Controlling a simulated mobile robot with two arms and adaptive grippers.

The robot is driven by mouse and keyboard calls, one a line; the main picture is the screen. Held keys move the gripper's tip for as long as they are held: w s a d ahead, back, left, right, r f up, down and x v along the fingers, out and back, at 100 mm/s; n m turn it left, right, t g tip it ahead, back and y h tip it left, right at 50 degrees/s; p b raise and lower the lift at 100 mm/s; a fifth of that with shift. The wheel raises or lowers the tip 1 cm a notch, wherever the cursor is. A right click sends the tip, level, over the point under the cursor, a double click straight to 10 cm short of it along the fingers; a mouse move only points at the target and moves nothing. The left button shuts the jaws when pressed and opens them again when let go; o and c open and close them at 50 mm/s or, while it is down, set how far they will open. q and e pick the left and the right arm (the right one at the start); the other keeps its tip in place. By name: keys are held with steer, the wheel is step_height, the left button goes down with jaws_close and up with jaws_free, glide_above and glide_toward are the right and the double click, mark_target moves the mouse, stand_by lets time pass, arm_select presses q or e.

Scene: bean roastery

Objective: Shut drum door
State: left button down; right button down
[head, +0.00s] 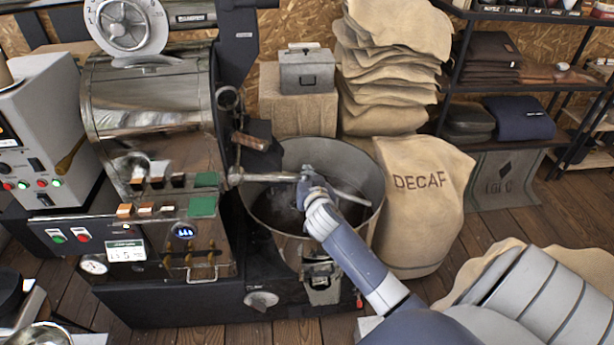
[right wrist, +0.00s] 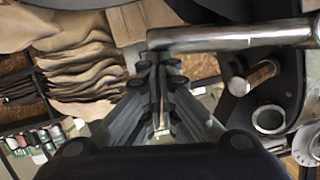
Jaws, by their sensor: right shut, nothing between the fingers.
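The roaster's shiny drum (head: 150,105) lies at the upper left in the head view. Its dark front plate (head: 262,150) faces right, and the drum door cannot be made out clearly there. A metal bar (head: 268,177) sticks out from the front over the round bin. The bar also crosses the top of the right wrist view (right wrist: 235,37). My right gripper (head: 306,180) is shut and empty above the bin at the bar's outer end. In the right wrist view its fingertips (right wrist: 160,60) are just below that end; contact is unclear. My left gripper is not in view.
The round metal bin (head: 368,165) stands below my right gripper, with a stirring arm inside. A wooden-handled part (head: 252,141) projects from the roaster front. A DECAF sack (head: 425,205) stands close to the bin's right.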

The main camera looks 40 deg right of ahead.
step_height(320, 180, down, 13)
steer(key=w+a+m+t+y+b, duration=0.25)
steer(key=m+b, duration=0.25)
steer(key=b, duration=0.5)
steer(key=w+a+f+m+t+b, duration=0.1)
steer(key=w+a+f+m+b, duration=0.1)
steer(key=a+f+m+b, duration=0.1)
steer(key=w+a+f+m+t+b, duration=0.1)
steer(key=w+a+f+m+b, duration=0.2)
steer(key=a+b, duration=0.4)
steer(key=shift+w+a+f+m+b, duration=0.35)
steer(key=shift+f+m+b, duration=0.35)
steer(key=shift+m, duration=0.3)
steer(key=shift+f, duration=0.1)
